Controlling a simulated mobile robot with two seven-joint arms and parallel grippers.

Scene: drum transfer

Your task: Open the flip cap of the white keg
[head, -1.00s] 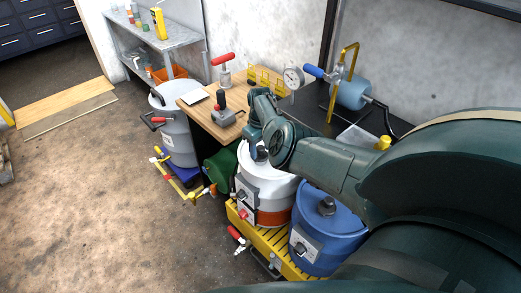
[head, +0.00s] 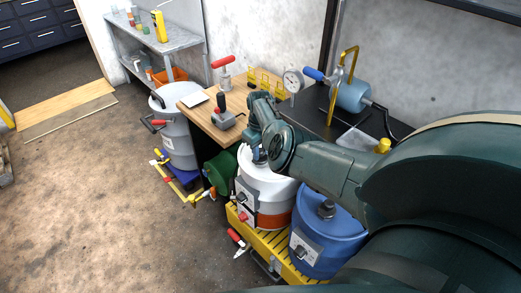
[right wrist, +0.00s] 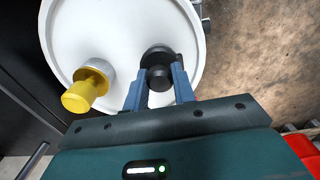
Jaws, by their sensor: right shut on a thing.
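The white keg (head: 267,187) with an orange lower band stands on a yellow slatted platform. Its round white lid (right wrist: 105,35) fills much of the right wrist view. A black cap (right wrist: 157,56) sits on the lid near its edge. My right gripper (right wrist: 159,80) is over the lid with its two blue fingers shut on the black cap's near part. In the head view my right gripper (head: 257,154) is at the keg's top, and my arm hides part of the lid. My left gripper is not in view.
A yellow knob on a silver fitting (right wrist: 88,88) stands on the lid beside the gripper. A blue keg (head: 325,236) is right of the white keg, a green drum (head: 222,170) left. A wooden bench (head: 207,120) with tools lies behind. The left floor is mostly open.

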